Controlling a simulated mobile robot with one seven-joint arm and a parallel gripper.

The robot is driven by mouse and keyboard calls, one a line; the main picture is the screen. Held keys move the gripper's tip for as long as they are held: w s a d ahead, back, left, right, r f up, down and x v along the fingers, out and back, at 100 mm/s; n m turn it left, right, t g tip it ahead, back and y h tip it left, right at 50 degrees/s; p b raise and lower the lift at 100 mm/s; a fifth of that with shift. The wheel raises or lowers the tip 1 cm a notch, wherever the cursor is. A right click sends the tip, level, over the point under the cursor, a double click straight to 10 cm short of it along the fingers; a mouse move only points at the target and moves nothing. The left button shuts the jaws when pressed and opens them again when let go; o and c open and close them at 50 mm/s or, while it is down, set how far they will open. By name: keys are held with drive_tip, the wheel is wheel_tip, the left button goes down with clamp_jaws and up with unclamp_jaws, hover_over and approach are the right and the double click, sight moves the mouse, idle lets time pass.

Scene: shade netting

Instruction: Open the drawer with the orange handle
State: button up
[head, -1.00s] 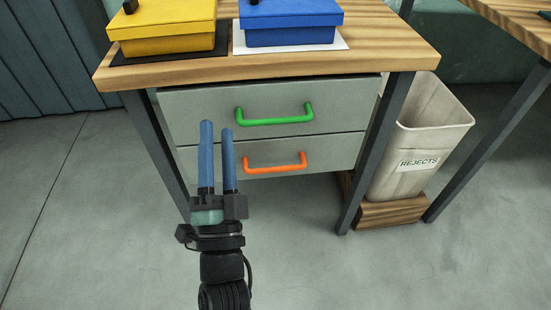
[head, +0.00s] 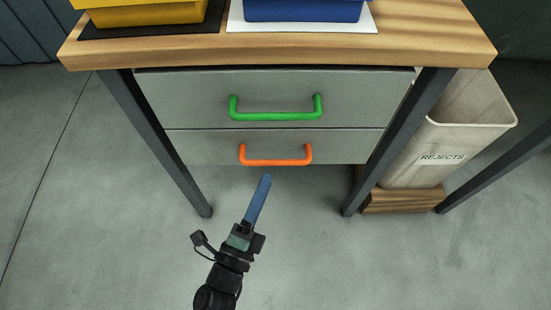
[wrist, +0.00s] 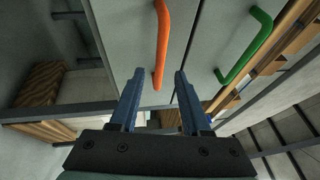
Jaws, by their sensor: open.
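The orange handle (head: 276,161) is a horizontal bar on the front of the lower grey drawer (head: 345,148). That drawer is shut beneath the upper drawer. My gripper (head: 266,177) is just below the orange handle in the head view, its blue fingers overlapping one another there.
The upper drawer (head: 180,98) has a green handle (head: 276,115) and is shut. Dark table legs (head: 158,145) stand on both sides. A bin marked REJECTS (head: 450,130) is at the right on a wooden base. Yellow and blue boxes (head: 310,10) sit on the wooden tabletop. The floor in front is clear.

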sight(275, 161)
drive_tip(key=x, duration=0.6)
drive_tip(key=shift+w+d+b, duration=0.1)
drive_tip(key=shift+w+b, duration=0.15)
drive_tip(key=shift+b, duration=0.05)
drive_tip(key=shift+c, duration=0.2)
clamp_jaws()
idle(0.9)
